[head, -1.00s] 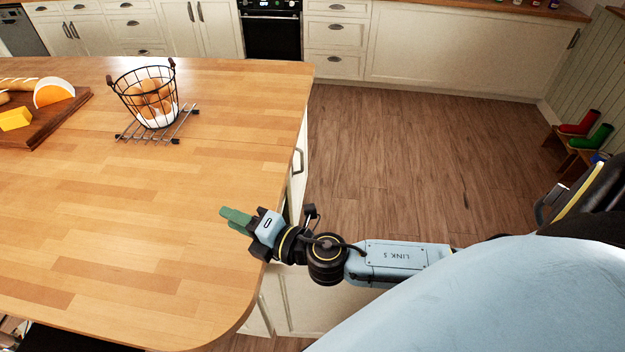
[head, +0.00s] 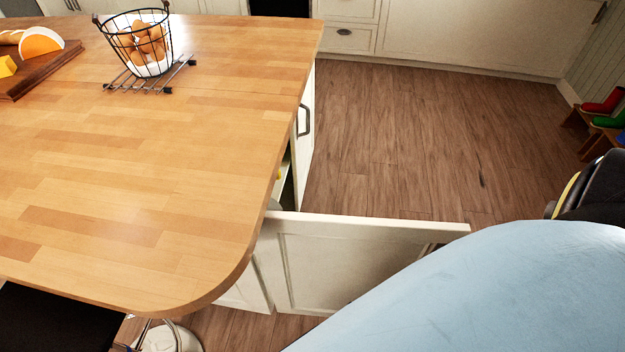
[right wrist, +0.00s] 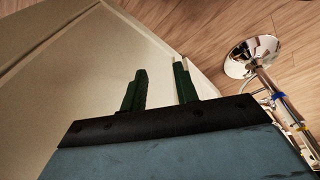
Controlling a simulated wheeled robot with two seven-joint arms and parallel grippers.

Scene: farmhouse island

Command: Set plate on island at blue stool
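The wooden island top (head: 130,210) fills the left of the head view. I cannot make out a plate for certain; a small pale edge (head: 274,205) shows in the open cabinet below the island's right edge. No blue stool shows; a dark stool seat (head: 50,322) is at the lower left corner. My right gripper (right wrist: 160,88) shows only in its wrist view, its green fingers apart, by a cream panel (right wrist: 85,75). I see nothing clearly held between them. My left gripper is in neither view.
A cabinet door (head: 350,260) stands swung open from the island's right side. A wire egg basket (head: 140,45) on a rack and a board (head: 45,75) with food are at the back left. The front of the top is clear.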

